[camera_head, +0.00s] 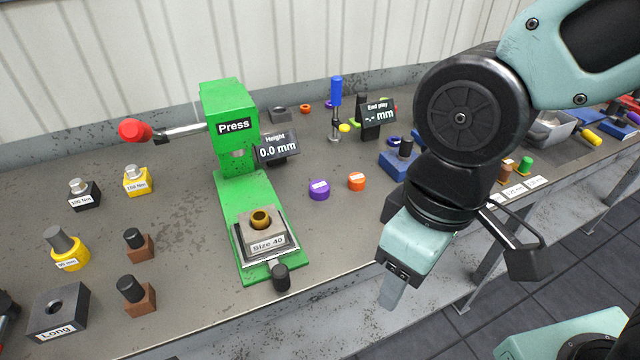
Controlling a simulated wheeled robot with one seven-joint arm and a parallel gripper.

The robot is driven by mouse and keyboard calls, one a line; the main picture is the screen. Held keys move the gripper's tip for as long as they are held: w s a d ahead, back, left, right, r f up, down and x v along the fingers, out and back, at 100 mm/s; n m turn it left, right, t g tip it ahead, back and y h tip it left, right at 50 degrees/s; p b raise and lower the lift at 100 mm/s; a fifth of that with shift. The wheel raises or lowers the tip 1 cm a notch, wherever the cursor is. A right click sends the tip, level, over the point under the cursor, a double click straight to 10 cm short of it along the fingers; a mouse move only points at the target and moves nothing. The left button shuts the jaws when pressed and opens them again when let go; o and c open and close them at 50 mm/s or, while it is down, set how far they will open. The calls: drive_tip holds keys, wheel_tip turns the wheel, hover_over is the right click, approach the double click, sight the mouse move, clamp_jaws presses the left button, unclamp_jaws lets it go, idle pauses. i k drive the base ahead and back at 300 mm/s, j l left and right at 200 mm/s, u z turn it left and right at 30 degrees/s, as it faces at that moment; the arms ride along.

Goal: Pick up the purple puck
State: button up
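The purple puck (319,190) is a short round piece with a white label on top. It sits on the workbench (195,240), just right of the green press and left of an orange puck (356,182). My gripper (391,292) hangs at the bench's front edge, to the right of and nearer than the purple puck, well apart from it. Its fingers point down and show edge-on, overlapping, so I cannot tell if they are open or shut. I see nothing held in it.
The green press (233,125) has a red-knobbed lever and a block labelled Size 40 (268,238). A blue-handled tool (336,105) and an End play display (376,115) stand behind the pucks. Blue fixtures lie right, partly behind my arm. Bench in front of the puck is clear.

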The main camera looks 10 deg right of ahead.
sight(319, 189)
drive_tip(key=i+j+u, duration=0.1)
drive_tip(key=j+u, duration=0.25)
drive_tip(key=u, duration=0.15)
drive_tip(key=i+j+u, duration=0.15)
drive_tip(key=u, duration=0.3)
drive_tip(key=j, duration=0.1)
